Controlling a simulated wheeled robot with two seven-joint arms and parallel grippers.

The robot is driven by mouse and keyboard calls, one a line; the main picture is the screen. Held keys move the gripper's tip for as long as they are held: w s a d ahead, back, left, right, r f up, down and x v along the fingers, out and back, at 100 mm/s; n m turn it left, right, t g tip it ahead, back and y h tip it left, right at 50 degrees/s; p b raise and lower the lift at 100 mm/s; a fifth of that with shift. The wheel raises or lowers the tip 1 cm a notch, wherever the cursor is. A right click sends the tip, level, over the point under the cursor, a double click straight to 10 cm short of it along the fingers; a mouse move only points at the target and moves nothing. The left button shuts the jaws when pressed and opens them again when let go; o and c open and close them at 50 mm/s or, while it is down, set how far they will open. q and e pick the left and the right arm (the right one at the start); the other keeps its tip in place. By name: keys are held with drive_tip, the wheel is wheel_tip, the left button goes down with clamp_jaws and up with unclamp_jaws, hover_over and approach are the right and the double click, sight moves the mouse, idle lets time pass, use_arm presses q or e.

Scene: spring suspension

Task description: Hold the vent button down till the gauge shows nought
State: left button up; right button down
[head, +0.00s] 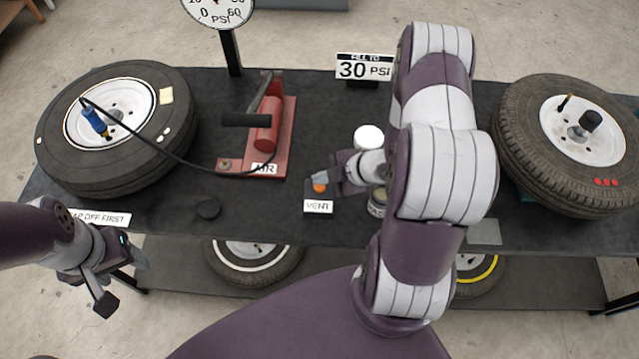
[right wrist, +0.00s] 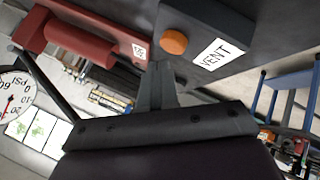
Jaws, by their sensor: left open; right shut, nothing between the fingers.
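The vent box (head: 318,205) carries an orange button (head: 319,187) and a VENT label near the table's middle. The button also shows uncovered in the right wrist view (right wrist: 173,41). My right gripper (head: 335,184) is shut and empty, its tips just right of the button; I cannot tell whether they touch it. The gauge (head: 218,8) is cut off by the top edge in the head view. Its dial and red needle show partly in the right wrist view (right wrist: 10,98); the reading is unclear. My left gripper (head: 122,278) is open and empty, off the table's front left.
A red air pump (head: 268,125) stands left of the vent box. Its hose runs to a tyre (head: 65,150) at the left. Another tyre (head: 520,130) lies right. A 30 PSI sign (head: 364,67) stands behind. My right arm hides part of the table.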

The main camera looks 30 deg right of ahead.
sight(323, 187)
idle(0.4)
drive_tip(key=shift+f+b, duration=0.3)
drive_tip(key=shift+f, duration=0.15)
drive_tip(key=shift+f+b, duration=0.4)
drive_tip(key=shift+f, duration=0.1)
idle(0.6)
drive_tip(key=shift+r, duration=0.1)
idle(1.8)
drive_tip(key=shift+r+p, duration=0.85)
drive_tip(key=shift+p, duration=0.05)
wheel_tip(323, 187, up, 5)
drive_tip(key=p, duration=0.5)
drive_tip(key=shift+r, duration=0.1)
